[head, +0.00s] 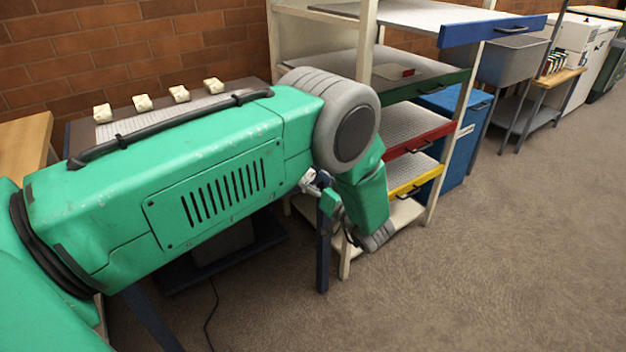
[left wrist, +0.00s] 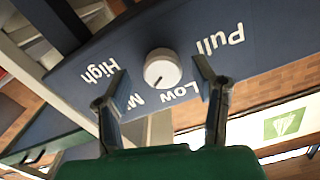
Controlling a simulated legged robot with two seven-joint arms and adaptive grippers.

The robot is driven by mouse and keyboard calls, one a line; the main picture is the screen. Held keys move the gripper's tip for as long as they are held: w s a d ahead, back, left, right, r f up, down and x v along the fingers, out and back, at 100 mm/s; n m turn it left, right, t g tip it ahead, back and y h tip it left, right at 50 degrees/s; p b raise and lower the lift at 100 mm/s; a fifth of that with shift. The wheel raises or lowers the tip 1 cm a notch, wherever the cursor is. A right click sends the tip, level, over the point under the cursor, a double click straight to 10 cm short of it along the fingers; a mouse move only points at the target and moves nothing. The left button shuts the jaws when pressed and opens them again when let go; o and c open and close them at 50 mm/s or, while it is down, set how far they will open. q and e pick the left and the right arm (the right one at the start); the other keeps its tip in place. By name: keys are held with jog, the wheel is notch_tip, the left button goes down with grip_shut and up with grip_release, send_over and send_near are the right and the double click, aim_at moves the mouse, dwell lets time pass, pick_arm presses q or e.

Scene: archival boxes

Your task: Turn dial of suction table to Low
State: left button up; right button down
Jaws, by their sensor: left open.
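The dial (left wrist: 162,68) is a round white knob on the dark blue front panel (left wrist: 225,62) of the suction table. The panel reads "High", "M" with the rest hidden, "Low" and "Pull". A small dark mark on the dial's lower edge points toward the "M" side. My left gripper (left wrist: 161,78) is open, with one finger on each side of the dial in the picture. I cannot tell whether the fingers touch it. In the head view, the suction table's pale top (head: 150,117) is partly hidden behind my green left arm. My right gripper is not in view.
Several small cream blocks (head: 142,103) stand along the back of the table. A shelf rack (head: 365,40) with coloured-front trays stands close beyond my left arm. A blue cabinet (head: 458,125) stands behind it. The carpet at right is clear.

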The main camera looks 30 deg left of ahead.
pick_arm(q)
jog(key=shift+w+a, duration=0.15)
jog(key=shift+a, duration=0.4)
jog(key=shift+d, duration=0.15)
jog(key=c, duration=1.1)
jog(key=n, duration=0.5)
jog(key=shift+n, duration=0.3)
jog(key=n, duration=0.5)
jog(key=shift+f+n, duration=0.1)
jog(key=shift+n, duration=0.3)
